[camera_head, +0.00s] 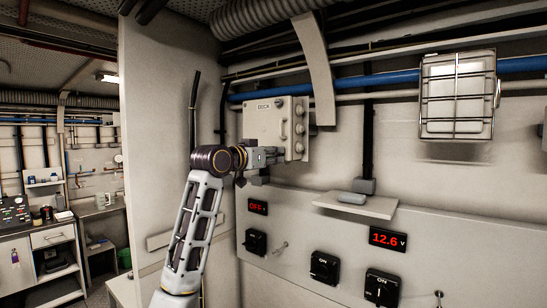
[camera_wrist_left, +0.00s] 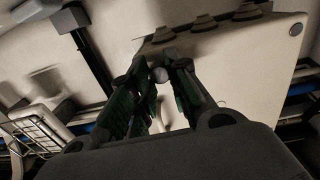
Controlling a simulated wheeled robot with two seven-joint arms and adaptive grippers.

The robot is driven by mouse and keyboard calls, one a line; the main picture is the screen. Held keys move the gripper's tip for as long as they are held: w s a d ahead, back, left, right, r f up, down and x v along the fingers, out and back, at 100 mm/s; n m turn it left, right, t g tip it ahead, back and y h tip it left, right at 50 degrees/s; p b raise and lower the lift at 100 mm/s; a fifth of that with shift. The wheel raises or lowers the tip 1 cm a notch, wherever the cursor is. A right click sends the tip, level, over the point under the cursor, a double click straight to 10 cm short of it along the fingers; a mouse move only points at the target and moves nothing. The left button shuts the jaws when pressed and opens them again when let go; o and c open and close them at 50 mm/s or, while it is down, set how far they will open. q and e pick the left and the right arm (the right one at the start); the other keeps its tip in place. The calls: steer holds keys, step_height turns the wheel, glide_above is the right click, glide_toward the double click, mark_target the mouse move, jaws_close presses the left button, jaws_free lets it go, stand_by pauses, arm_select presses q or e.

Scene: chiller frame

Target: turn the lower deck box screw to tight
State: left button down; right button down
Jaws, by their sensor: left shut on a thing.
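The deck box (camera_head: 264,118) is a pale box on the wall with a label reading "DECK". Screw knobs run along its right side, and the lower deck box screw (camera_head: 299,147) is at the bottom of that row. My left gripper (camera_head: 281,155) is at the box's lower right corner. In the left wrist view my left gripper's fingers (camera_wrist_left: 156,76) are closed around a small round screw head (camera_wrist_left: 160,74), with the box face (camera_wrist_left: 250,65) beside it. The fingers partly hide the screw. My right gripper is not in view.
A caged lamp (camera_head: 457,97) is on the wall at right. A small shelf (camera_head: 375,206) juts out below the box, to its right. Below are a panel with black switches (camera_head: 325,266) and red displays (camera_head: 388,239). A workbench (camera_head: 45,238) stands at far left.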

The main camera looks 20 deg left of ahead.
arm_select(q)
steer(key=m, duration=1.2)
steer(key=shift+y+p, duration=0.3)
steer(key=shift+m, duration=0.3)
steer(key=c, duration=1.3)
jaws_free()
steer(key=shift+d, duration=0.1)
steer(key=shift+v, duration=6.1)
steer(key=shift+w, duration=0.1)
